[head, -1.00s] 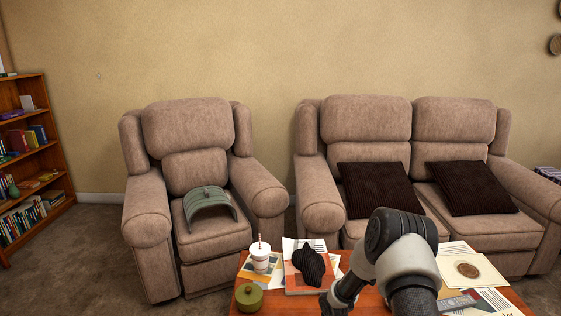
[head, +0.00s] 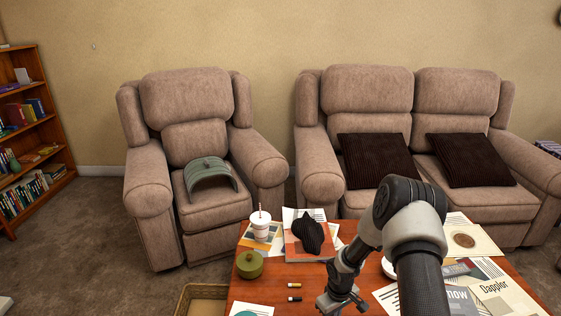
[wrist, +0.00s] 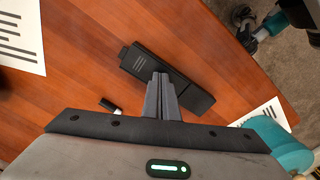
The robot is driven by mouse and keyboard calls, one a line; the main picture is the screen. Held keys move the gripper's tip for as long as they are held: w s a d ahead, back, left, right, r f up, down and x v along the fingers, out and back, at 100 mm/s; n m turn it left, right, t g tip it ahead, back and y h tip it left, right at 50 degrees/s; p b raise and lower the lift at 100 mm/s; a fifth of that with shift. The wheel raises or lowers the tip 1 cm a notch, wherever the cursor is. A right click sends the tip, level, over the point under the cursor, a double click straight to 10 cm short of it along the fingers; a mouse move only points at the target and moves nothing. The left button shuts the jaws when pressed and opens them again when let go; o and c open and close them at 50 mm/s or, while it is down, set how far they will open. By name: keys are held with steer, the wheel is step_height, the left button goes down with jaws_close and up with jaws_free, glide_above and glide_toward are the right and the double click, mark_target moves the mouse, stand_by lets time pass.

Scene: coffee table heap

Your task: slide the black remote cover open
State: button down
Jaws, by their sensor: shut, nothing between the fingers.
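The black remote (wrist: 190,92) lies on the wooden table top in the wrist view, slanting from upper left to lower right. Its ridged cover end (wrist: 138,62) points to the upper left. My gripper (wrist: 160,78) is shut and empty, its fingertips over the middle of the remote and hiding part of it. I cannot tell whether the tips touch it, nor how far the cover is slid. In the head view my gripper (head: 343,303) is low over the table, and I cannot make out the black remote there.
Two small batteries (head: 294,285) lie left of my gripper on the table (head: 275,275). A green pot (head: 249,265), a white cup (head: 261,227), a dark lumpy thing (head: 308,234) on a book and several papers (head: 485,285) surround the area. A wicker basket (head: 203,292) stands at the table's left.

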steer(key=shift+d, duration=0.3)
steer(key=shift+d+f, duration=0.1)
steer(key=shift+d, duration=0.45)
stand_by(0.4)
steer(key=shift+d, duration=0.2)
steer(key=shift+w+d, duration=0.1)
steer(key=shift+d, duration=0.45)
steer(key=shift+d+b, duration=0.1)
steer(key=shift+b, duration=0.2)
steer(key=shift+d, duration=0.8)
steer(key=shift+w+d, duration=0.1)
steer(key=shift+d, duration=0.5)
